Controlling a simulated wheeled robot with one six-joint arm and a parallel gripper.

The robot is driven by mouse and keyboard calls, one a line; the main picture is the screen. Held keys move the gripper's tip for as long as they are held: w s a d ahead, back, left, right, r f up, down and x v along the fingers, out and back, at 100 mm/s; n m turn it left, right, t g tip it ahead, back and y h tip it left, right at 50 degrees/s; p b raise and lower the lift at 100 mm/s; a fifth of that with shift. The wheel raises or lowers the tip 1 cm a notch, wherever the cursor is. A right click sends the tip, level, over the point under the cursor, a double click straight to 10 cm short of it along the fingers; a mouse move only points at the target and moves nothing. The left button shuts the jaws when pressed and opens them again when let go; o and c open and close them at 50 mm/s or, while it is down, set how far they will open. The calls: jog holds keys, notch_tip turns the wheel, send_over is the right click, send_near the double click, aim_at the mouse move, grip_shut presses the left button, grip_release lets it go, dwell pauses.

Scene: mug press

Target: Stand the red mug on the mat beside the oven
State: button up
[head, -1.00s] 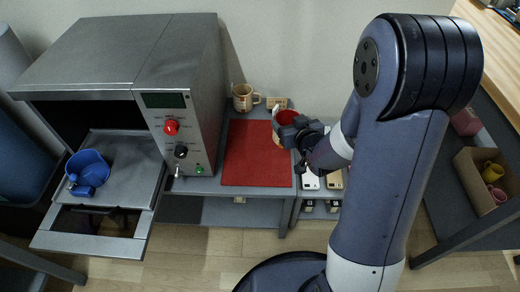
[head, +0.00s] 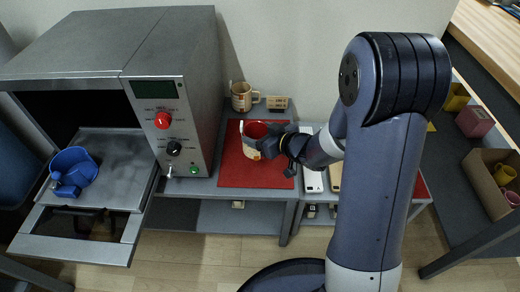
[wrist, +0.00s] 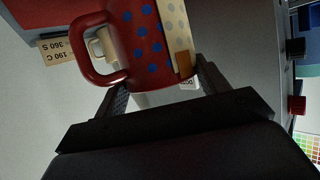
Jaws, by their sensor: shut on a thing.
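The red mug (head: 250,151) shows over the red mat (head: 236,177) in the head view, its opening facing up. In the wrist view the red mug (wrist: 142,45) has blue dots, a pale strip and a handle at the left. My gripper (head: 276,143) is shut on the mug from its right side; its fingers (wrist: 160,88) lie either side of the mug in the wrist view. The mug's base is out of the wrist frame, and I cannot tell how far it is above the mat. The oven (head: 130,65) stands left of the mat.
A beige mug (head: 242,97) and a small card (head: 277,102) stand behind the mat. A white device (head: 313,178) lies right of it. A box (head: 488,180) is at far right.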

jog(key=shift+f+b, duration=1)
jog(key=shift+f, duration=1.25)
jog(key=shift+f, duration=0.15)
jog(key=o, duration=1.6)
jog(key=shift+c, duration=0.2)
jog(key=shift+r, duration=0.25)
jog(key=p+v, duration=0.3)
jog(key=v, duration=0.8)
jog(key=shift+s+d+p, duration=0.3)
jog(key=shift+s+p, duration=0.05)
jog(key=shift+p, duration=0.05)
